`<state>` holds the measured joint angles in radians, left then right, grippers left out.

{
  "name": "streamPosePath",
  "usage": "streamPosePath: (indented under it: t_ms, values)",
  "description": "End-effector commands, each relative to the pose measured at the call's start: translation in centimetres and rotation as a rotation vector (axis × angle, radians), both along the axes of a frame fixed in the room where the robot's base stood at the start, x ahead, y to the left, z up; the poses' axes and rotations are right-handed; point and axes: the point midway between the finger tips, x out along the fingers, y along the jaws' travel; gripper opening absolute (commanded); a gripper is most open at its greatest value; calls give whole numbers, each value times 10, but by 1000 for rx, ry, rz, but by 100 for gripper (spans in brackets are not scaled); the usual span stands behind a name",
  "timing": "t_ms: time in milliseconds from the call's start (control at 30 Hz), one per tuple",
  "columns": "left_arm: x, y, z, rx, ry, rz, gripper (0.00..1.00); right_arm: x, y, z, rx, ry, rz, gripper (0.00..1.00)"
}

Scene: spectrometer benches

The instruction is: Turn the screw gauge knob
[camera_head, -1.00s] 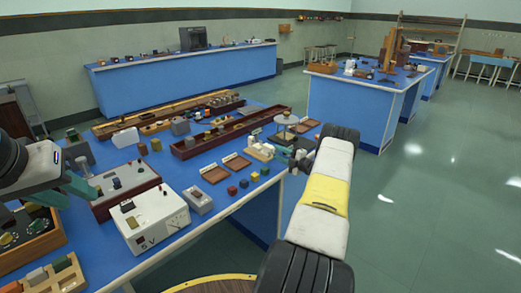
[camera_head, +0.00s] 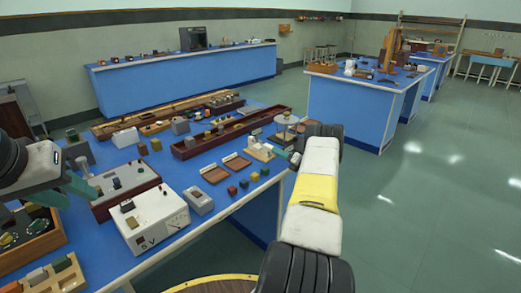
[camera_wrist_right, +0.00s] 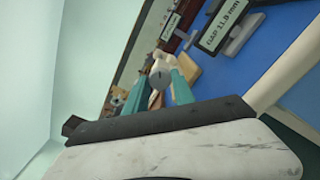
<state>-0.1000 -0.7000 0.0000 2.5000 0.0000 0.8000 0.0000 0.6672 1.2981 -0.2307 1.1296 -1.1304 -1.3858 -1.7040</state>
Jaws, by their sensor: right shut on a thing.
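The screw gauge (camera_head: 260,151), a pale beige device, stands near the right edge of the front blue bench. Its round grey knob (camera_wrist_right: 158,79) shows in the right wrist view, between the teal fingers of my right gripper (camera_wrist_right: 168,88). That gripper is shut on the knob. In the head view my right gripper (camera_head: 291,157) is small and partly hidden by its own arm. A display (camera_wrist_right: 222,27) beside the gauge reads a gap of about 11.8 mm. My left gripper (camera_head: 72,193) hangs at the left over the bench with its teal fingers apart and appears empty.
The front blue bench holds a white 5 V box (camera_head: 150,219), brown trays (camera_head: 214,175), several small coloured cubes and a round-topped stand (camera_head: 286,119). A long wooden tray (camera_head: 220,137) lies behind. Open floor (camera_head: 430,215) is on the right.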

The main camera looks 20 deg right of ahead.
Motion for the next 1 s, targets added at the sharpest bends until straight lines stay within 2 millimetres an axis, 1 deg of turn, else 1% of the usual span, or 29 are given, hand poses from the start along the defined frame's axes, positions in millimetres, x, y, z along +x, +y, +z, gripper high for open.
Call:
streamPosePath:
  t_ms: [700,1000]
  values:
    - [0,0,0,0,0,0,36,-1,0,-1,-623,-254,0,0]
    - [0,0,0,0,0,0,36,-1,-1,-1,-832,-341,0,0]
